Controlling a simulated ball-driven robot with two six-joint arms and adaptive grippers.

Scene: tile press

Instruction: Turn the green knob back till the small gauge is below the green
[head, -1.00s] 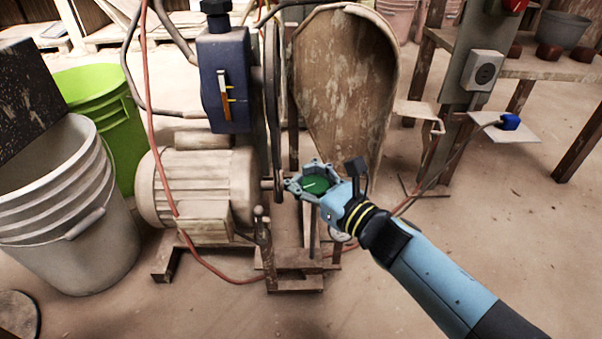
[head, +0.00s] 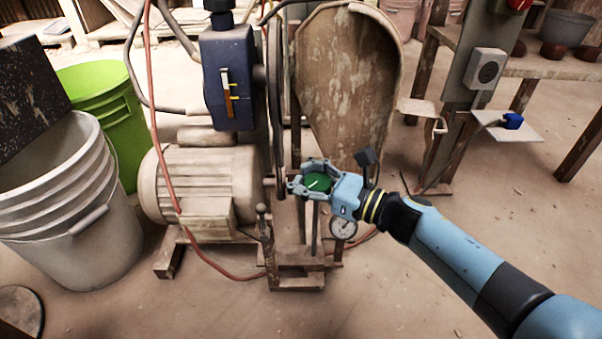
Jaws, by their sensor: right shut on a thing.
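The green knob (head: 319,183) sits at the top of a thin post in front of the press, with a white line on its face. My right gripper (head: 311,181) comes in from the right and is shut around the knob's rim. The small gauge (head: 343,226) is a round white dial just below the gripper's wrist. Its needle and any green band are too small to read. My left gripper is out of view.
A motor (head: 197,184) and a blue box (head: 228,79) with a slot stand left of the knob. A lever (head: 263,222) rises close by. A grey bucket (head: 62,215) and a green bucket (head: 108,115) are at left. A blue plug (head: 512,121) lies on a small shelf at right.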

